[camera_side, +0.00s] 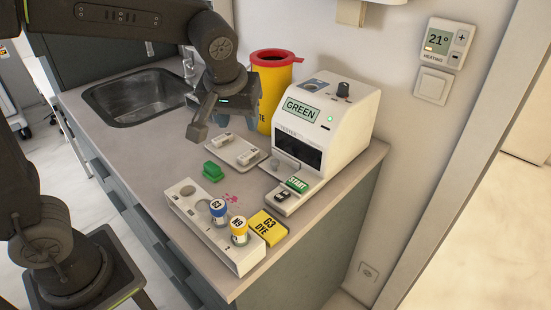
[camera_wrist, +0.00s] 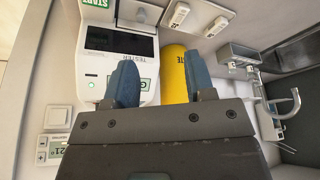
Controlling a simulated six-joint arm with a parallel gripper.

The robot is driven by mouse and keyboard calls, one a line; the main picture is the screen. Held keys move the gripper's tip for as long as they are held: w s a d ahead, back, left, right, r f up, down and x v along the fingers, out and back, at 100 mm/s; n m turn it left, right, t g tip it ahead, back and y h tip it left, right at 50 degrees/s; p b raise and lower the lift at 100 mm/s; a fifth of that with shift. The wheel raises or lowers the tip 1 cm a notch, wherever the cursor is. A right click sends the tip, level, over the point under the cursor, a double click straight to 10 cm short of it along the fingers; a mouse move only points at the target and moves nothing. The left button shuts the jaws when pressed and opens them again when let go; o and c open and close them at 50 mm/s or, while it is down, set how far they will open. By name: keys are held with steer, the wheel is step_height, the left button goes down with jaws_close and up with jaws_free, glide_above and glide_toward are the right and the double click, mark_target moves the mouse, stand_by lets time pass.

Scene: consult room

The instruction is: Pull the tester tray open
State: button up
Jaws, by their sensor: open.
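The white tester (camera_side: 345,125) stands on the counter against the wall, with a GREEN display, a dark front window (camera_side: 297,151) and a small round knob (camera_side: 276,163) low at its front left. The window looks dark, and I cannot tell any tray inside it. The tester also shows upside down in the wrist view (camera_wrist: 142,95). My gripper (camera_side: 220,112) is open and empty, in the air to the left of the tester and above the counter. In the wrist view its fingers (camera_wrist: 162,76) are apart, overlapping the tester's edge and touching nothing I can see.
A yellow bin (camera_side: 270,95) with a red rim stands behind my gripper. A flat tray (camera_side: 232,148) with small white devices lies left of the tester. A green clip (camera_side: 213,171), a vial rack (camera_side: 205,222) and a yellow dye box (camera_side: 267,226) are in front. The sink (camera_side: 137,98) is at left.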

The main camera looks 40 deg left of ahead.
mark_target(275, 161)
steer(key=w+d+f+n+y, duration=0.1)
steer(key=w+d+f+n, duration=0.25)
steer(key=w, duration=0.35)
steer(key=shift+m, duration=0.35)
steer(key=x, duration=1.4)
steer(key=shift+s+a+f, duration=0.1)
steer(key=shift+s+a, duration=0.2)
steer(key=shift+s, duration=0.05)
steer(key=shift+c, duration=0.4)
jaws_close()
